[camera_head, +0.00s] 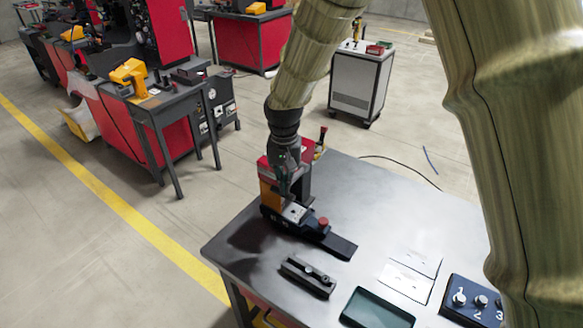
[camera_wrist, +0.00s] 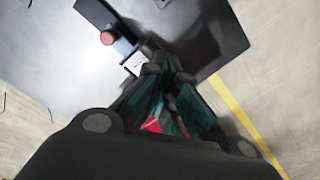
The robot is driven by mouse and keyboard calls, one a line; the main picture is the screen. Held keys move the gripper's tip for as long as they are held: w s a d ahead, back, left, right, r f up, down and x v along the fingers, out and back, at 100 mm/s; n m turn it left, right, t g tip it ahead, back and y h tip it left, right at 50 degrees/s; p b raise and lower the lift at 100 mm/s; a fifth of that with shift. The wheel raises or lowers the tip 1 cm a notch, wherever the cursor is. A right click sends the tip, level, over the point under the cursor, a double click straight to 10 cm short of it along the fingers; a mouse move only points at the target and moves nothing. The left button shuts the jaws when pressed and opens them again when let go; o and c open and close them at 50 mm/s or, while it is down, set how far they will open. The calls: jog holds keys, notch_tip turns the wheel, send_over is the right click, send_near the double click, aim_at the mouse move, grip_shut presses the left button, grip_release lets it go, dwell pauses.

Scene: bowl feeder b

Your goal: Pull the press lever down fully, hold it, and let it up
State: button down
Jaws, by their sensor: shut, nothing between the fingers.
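The small press (camera_head: 270,190), with a red top and an orange side, stands at the left back of the metal table.
A red button (camera_head: 323,222) sits on the press's dark base. A dark bar (camera_head: 308,277), a tablet (camera_head: 377,310), white sheets (camera_head: 409,276) and a numbered knob box (camera_head: 475,299) lie nearer. The table's middle right is clear. A grey cabinet (camera_head: 358,90) stands behind.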

notch_tip(320, 180, up, 9)
jog(key=p, duration=0.5)
jog(key=shift+w+d+p, duration=0.15)
jog(key=shift+p, duration=0.25)
jog(key=shift+f, duration=0.1)
dwell(0.8)
